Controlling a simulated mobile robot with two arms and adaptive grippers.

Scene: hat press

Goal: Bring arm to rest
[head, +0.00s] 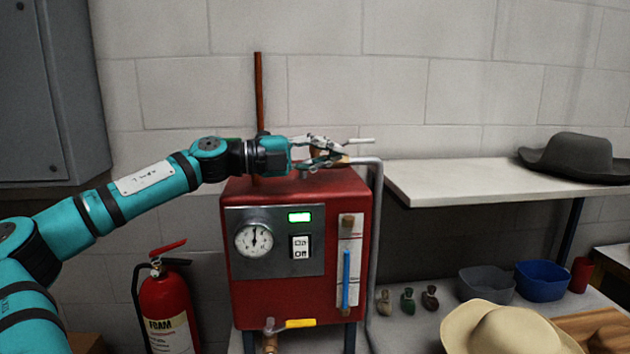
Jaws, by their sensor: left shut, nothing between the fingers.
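My left arm reaches in from the left, and its left gripper (340,158) is shut and empty. It hangs over the top of the red boiler (330,262), near the grey pipe that rises at its right side. Whether the fingers touch anything on the boiler top cannot be told. The boiler's front has a round gauge (254,241), a lit green display (299,217) and an on/off switch (301,247). My right gripper is not in view.
A fire extinguisher (167,310) stands left of the boiler. A shelf (450,183) with a dark hat (578,158) is at right. Below are a cream hat (505,330), a grey bowl (486,285) and a blue bowl (542,281). A yellow-handled valve (298,323) sits under the boiler.

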